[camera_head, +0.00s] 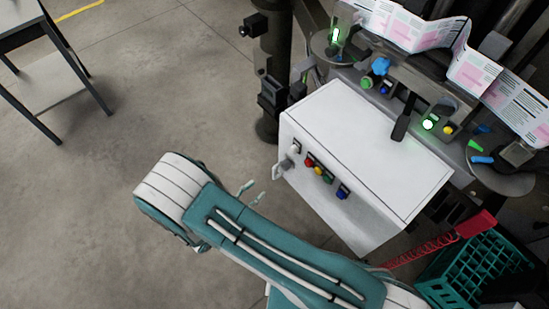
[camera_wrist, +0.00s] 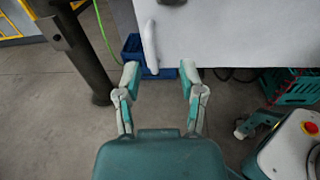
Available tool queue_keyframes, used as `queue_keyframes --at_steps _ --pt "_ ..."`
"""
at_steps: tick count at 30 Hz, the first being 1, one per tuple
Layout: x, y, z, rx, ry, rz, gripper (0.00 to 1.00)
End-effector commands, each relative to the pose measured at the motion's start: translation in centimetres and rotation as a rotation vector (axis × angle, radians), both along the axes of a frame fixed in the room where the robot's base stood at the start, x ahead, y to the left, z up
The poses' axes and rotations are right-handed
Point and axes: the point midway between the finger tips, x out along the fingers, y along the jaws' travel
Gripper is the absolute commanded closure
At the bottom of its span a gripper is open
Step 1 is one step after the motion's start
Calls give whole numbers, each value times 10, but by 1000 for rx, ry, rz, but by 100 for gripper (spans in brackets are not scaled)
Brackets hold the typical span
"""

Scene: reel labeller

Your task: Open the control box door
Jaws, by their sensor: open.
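The control box (camera_head: 365,140) is a white cabinet; its front face carries a handle (camera_head: 281,168) at the left and a row of coloured buttons (camera_head: 319,171). The door looks shut. In the wrist view the pale door face (camera_wrist: 240,35) fills the upper right, and the white upright handle (camera_wrist: 151,47) hangs near its left edge. My gripper (camera_head: 251,193) is left of and in front of the box, apart from the handle. In the wrist view my gripper (camera_wrist: 159,78) is open and empty, with the handle's lower end just beyond the gap between the fingertips.
A labelling machine with a printed web (camera_head: 420,30) stands behind the box. A dark post (camera_wrist: 75,50) stands left in the wrist view. A table (camera_head: 45,60) is far left; floor between is clear.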

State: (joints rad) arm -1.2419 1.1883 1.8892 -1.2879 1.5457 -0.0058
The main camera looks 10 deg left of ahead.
Motion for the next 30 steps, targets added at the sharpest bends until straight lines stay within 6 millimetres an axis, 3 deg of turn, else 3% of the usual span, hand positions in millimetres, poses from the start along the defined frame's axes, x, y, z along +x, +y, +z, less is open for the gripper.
queue_keyframes --at_steps 3,8,24,30 --pt "-11 8 -18 -52 -5 80 49" --pt "-9 9 -23 -67 -10 104 49" --pt "68 -36 -23 -66 -7 97 49" --pt "81 -42 -22 -66 -8 100 49"
